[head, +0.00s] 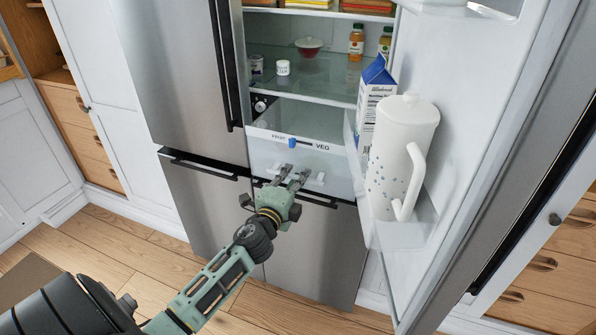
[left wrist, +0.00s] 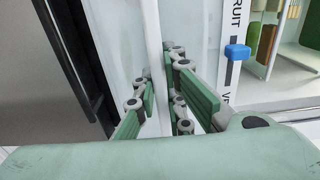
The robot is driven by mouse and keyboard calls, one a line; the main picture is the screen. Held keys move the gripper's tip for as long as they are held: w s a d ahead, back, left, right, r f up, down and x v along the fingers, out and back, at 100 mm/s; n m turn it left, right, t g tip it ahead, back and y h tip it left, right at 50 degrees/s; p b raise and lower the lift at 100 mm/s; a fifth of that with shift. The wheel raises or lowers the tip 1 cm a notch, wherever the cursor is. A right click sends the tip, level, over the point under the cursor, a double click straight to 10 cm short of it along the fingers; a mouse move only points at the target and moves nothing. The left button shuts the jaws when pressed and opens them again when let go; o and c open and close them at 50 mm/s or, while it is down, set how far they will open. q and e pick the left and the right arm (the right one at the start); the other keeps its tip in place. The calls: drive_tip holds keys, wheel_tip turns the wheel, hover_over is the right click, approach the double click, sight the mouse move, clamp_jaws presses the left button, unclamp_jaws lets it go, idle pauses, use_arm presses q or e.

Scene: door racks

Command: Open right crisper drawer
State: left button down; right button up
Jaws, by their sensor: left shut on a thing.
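The crisper drawer (head: 262,157) has a pale, see-through front and sits low in the open right side of the fridge. Above its front is a FRUIT–VEG strip with a blue slider (head: 292,143); the slider also shows in the left wrist view (left wrist: 237,52). My left gripper (head: 290,173) is at the drawer front, its fingers shut on the white handle bar (head: 320,179). In the left wrist view, the white bar (left wrist: 155,45) runs between the fingers, which hide part of it. My right gripper is not in view.
The right fridge door (head: 470,110) stands open, its shelf holding a white pitcher (head: 400,150) and a milk carton (head: 372,95) close to the drawer's right. The left fridge door (head: 190,80) is shut. Below are freezer drawers (head: 205,205). Wooden floor in front is clear.

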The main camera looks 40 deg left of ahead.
use_arm(q)
drive_tip(key=shift+s+d, duration=0.15)
drive_tip(key=shift+s, duration=0.4)
drive_tip(key=c, duration=1.8)
unclamp_jaws()
drive_tip(key=v, duration=1.2)
